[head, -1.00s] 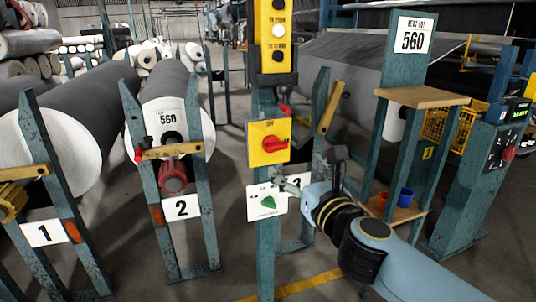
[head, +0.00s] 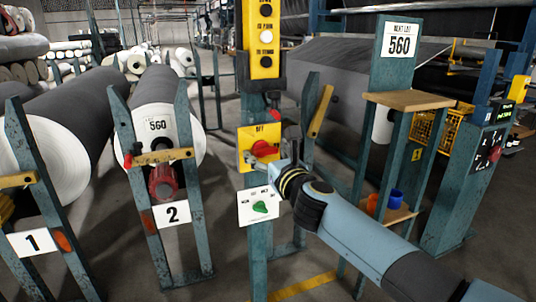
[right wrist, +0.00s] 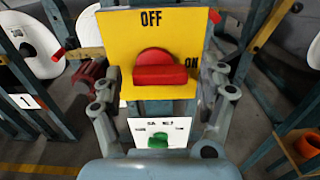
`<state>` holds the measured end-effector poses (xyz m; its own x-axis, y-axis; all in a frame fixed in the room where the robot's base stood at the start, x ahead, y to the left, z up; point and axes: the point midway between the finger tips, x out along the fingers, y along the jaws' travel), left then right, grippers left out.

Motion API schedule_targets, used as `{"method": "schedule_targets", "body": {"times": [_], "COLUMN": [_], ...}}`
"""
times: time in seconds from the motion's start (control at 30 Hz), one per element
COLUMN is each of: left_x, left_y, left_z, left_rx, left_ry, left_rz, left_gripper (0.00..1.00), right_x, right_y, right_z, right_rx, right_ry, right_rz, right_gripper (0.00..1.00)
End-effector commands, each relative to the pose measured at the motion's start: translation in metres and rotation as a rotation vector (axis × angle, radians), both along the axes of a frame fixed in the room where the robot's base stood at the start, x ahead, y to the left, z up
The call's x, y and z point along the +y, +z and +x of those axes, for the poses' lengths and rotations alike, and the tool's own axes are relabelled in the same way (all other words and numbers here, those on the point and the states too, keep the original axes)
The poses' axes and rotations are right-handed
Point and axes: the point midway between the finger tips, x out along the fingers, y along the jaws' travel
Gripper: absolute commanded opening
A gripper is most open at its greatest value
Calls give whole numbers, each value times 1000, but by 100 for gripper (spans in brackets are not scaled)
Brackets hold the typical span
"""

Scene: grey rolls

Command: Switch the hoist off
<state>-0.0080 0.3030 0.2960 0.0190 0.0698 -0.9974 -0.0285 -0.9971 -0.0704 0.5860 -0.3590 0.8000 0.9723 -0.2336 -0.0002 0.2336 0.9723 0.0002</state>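The hoist switch is a red knob (head: 264,149) on a yellow plate (head: 246,142) fixed to a teal post. In the right wrist view the red knob (right wrist: 160,74) has its bar lying level, in line with the ON mark at right; OFF is above it. My right gripper (right wrist: 164,92) is open, one finger on each side of the knob, with no clear contact visible. In the head view my right gripper (head: 277,158) is at the knob's right, its fingers partly hidden. My left gripper is in neither view.
A white plate with a green knob (head: 260,207) sits just below, also in the right wrist view (right wrist: 158,140). A yellow button box (head: 264,40) is above. A teal stand with a wooden shelf (head: 408,99) is at right.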

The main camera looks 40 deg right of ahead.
Motion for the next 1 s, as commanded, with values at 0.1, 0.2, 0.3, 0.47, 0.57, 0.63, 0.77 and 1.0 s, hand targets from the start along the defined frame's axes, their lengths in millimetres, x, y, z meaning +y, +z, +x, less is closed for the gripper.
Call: {"method": "schedule_targets", "body": {"times": [0.1,0.2,0.3,0.47,0.57,0.63,0.77,1.0], "left_x": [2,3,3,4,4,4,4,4], "left_y": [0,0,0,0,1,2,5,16], "left_z": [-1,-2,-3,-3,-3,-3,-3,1], "left_rx": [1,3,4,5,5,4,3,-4], "left_ry": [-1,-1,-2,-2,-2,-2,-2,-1], "left_rz": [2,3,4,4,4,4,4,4], "left_gripper": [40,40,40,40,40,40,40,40], "right_x": [0,0,0,0,0,0,0,0], "right_y": [0,0,0,0,0,1,1,4], "right_z": [0,0,0,0,0,0,0,0], "right_rx": [0,0,0,0,2,4,15,53], "right_ry": [0,0,0,0,0,0,0,0], "right_rz": [0,0,0,-1,-7,-18,-61,-220], "right_gripper": [59,46,32,20,20,20,20,20]}}
